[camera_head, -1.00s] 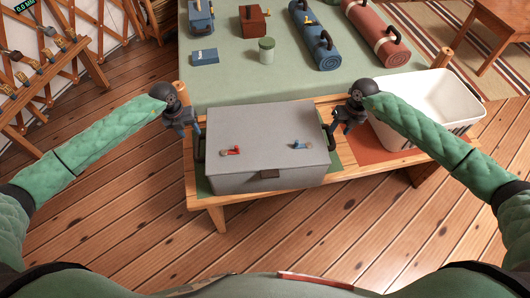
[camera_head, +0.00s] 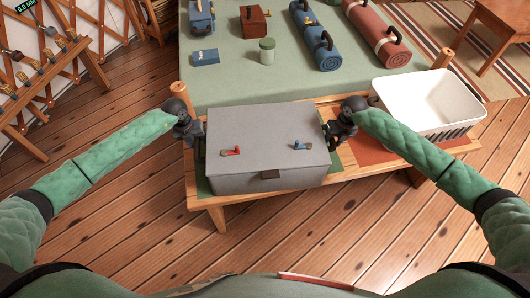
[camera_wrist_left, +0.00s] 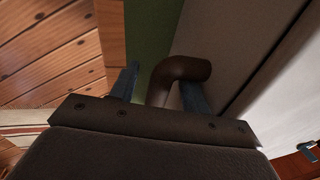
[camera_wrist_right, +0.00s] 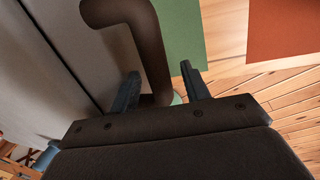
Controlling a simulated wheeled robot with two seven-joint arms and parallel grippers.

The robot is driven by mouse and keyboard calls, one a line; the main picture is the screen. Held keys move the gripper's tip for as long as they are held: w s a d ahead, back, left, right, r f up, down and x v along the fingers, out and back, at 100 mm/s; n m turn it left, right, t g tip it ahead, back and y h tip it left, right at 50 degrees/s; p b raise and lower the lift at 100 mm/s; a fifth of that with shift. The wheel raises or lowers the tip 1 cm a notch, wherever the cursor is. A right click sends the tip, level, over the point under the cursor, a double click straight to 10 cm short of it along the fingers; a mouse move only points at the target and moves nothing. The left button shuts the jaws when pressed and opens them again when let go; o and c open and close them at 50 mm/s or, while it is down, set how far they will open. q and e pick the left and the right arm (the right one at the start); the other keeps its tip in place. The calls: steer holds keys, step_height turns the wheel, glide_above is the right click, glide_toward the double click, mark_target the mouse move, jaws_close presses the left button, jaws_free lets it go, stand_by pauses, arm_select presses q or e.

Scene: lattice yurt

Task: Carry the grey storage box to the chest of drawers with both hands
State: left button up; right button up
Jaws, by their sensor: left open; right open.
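The grey storage box (camera_head: 268,150) sits closed on a low wooden bench (camera_head: 222,200), partly over a green mat. A red clip and a blue clip lie on its lid. My left gripper (camera_head: 194,140) is open at the box's left end; in the left wrist view its fingers (camera_wrist_left: 158,88) stand either side of a dark brown handle (camera_wrist_left: 180,72). My right gripper (camera_head: 334,132) is open at the right end; in the right wrist view its fingers (camera_wrist_right: 162,90) straddle the other brown handle (camera_wrist_right: 148,45). The chest of drawers is not clearly identifiable in view.
A white basket (camera_head: 430,100) stands on the bench's right part, close to my right forearm. Behind is a table with a green cloth (camera_head: 225,90), holding rolled mats, a green jar (camera_head: 267,50) and small boxes. A wooden rack (camera_head: 40,90) stands at left. Wooden floor lies around the bench.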

arm_select(q)
steer(key=shift+d+f, duration=0.1)
steer(key=shift+f, duration=0.1)
arm_select(e)
steer(key=shift+f, duration=0.25)
arm_select(q)
jaws_close()
arm_select(e)
jaws_close()
arm_select(q)
steer(key=shift+w+r, duration=0.1)
arm_select(e)
steer(key=shift+w+r, duration=0.1)
steer(key=shift+r, duration=0.05)
stand_by(0.7)
